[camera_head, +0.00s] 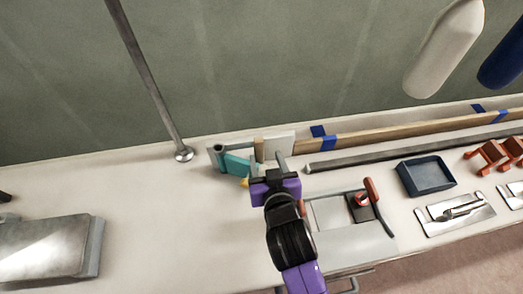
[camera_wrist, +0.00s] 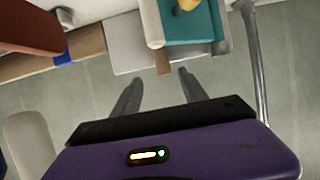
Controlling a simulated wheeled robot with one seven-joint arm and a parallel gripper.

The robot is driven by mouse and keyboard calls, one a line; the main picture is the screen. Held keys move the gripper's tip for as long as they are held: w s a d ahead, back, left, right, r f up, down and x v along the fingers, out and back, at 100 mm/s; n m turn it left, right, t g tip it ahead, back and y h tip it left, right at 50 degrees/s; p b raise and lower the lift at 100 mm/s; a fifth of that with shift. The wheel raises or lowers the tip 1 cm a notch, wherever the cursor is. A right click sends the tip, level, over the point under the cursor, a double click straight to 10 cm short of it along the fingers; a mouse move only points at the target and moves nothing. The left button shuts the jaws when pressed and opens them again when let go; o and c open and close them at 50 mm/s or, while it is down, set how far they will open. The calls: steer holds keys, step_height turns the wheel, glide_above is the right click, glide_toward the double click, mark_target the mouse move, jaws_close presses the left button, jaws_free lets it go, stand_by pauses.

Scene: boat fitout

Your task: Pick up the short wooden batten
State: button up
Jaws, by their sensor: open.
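A short wooden batten (camera_head: 259,146) stands at the back of the bench, between a teal holder (camera_head: 237,163) and a pale block (camera_head: 280,144). In the wrist view the batten (camera_wrist: 151,24) lies beside the teal holder, with its darker end facing my fingers. My gripper (camera_head: 268,163) is open and empty, just in front of the batten. In the wrist view the fingertips (camera_wrist: 161,74) lie either side of the batten's line, and its end shows just beyond them. I cannot tell the exact gap. In the head view my gripper hides the batten's lower part.
A long wooden strip (camera_head: 410,131) with blue tape and a grey bar (camera_head: 400,153) run to the right. A metal pole (camera_head: 150,80) stands at left. A blue tray (camera_head: 426,176) and a red-handled tool (camera_head: 371,190) lie at right.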

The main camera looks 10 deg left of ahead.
mark_target(259, 145)
steer(key=x, duration=0.7)
steer(key=shift+w+a+p, duration=0.15)
steer(key=shift+a+p, duration=0.15)
steer(key=shift+a, duration=0.1)
jaws_close()
